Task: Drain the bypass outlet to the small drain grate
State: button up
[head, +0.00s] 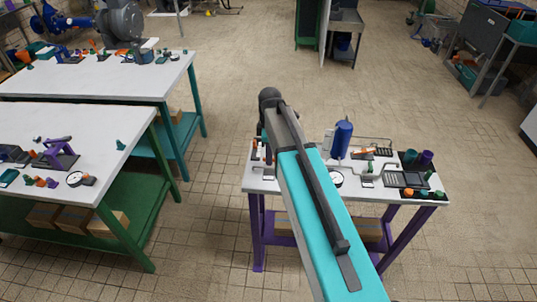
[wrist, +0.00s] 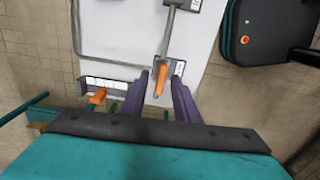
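In the wrist view my gripper (wrist: 160,80) is open, its two purple fingers apart. An orange valve lever (wrist: 161,77) on a small grey block shows between the fingertips; I cannot tell whether they touch it. A grey pipe (wrist: 171,32) runs from that block along the white tabletop. A second orange handle (wrist: 97,97) is left of the fingers, by a pale labelled strip. In the head view a small dark grate (head: 383,152) lies on the purple-legged bench, right of an orange-handled part (head: 363,151). My arm hides the gripper there. I cannot identify the bypass outlet for certain.
The bench (head: 258,186) also carries a blue cylinder (head: 342,138), a round gauge (head: 336,179), a grey tray (head: 405,180) and several small coloured parts near its right edge. Two larger benches (head: 95,120) stand left.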

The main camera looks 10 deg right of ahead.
notch_tip(320, 180, up, 14)
jog(key=b, duration=0.3)
dwell(0.9)
jog(key=shift+f, duration=0.15)
